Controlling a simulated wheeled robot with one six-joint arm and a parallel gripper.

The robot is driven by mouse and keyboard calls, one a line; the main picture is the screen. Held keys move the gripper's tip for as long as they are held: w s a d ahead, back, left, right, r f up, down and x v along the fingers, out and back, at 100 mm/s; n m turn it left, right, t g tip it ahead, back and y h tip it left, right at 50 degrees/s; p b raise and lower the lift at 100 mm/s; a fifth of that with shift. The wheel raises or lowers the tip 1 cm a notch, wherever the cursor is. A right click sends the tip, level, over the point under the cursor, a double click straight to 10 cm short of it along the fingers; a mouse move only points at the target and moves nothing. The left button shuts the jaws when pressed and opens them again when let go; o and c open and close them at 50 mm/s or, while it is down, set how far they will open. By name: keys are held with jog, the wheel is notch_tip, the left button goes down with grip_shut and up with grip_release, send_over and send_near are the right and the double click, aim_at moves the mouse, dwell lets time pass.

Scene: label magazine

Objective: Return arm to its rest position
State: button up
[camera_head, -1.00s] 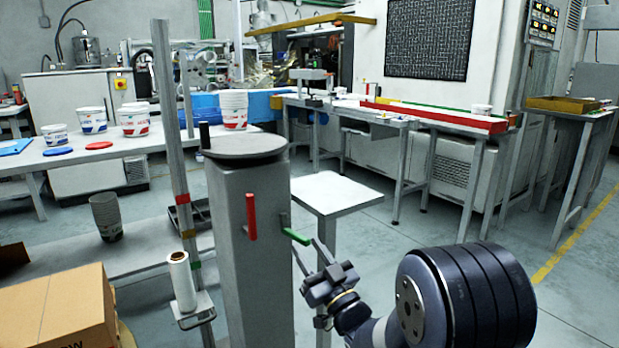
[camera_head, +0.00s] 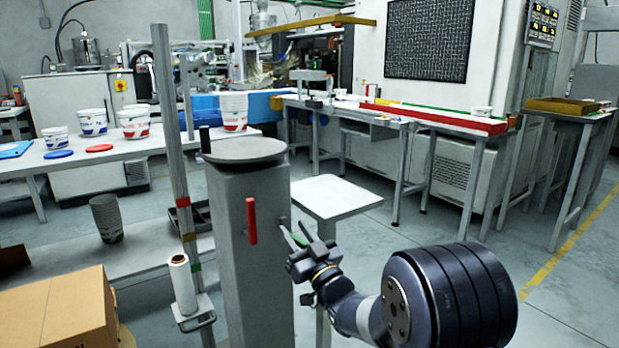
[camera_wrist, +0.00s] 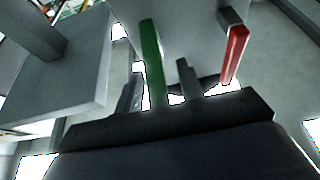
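My gripper (camera_head: 298,234) is at the front right of the grey column (camera_head: 248,265), at the height of its levers. In the wrist view my gripper (camera_wrist: 160,70) has its two fingers apart. The green lever (camera_wrist: 151,55) shows between them, with a gap to the right finger; I cannot tell if it touches the left one. In the head view the green lever (camera_head: 300,239) is partly hidden by my gripper. The red lever (camera_head: 251,221) hangs down on the column's face, left of my gripper; in the wrist view the red lever (camera_wrist: 235,52) is at the right.
A small white table (camera_head: 334,195) stands close behind my gripper. A round plate (camera_head: 244,149) tops the column, and a post with a white roll (camera_head: 181,284) stands to its left. A cardboard box (camera_head: 60,318) is at the lower left. Open floor lies to the right.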

jog(key=shift+w+a+r+g+h+p, duration=0.1)
jog(key=shift+r+g+h+p, duration=0.7)
jog(key=shift+p, duration=3.35)
jog(key=shift+w+a+r+g+h+p, duration=0.1)
jog(key=shift+r+g+h+p, duration=0.7)
jog(key=shift+p, duration=3.35)
jog(key=shift+s+d+f+g+y, duration=0.2)
jog(key=shift+f+g+y, duration=0.1)
jog(key=shift+f, duration=0.15)
jog(key=v, duration=0.9)
jog(key=shift+s+d, duration=0.2)
jog(key=shift+s, duration=0.05)
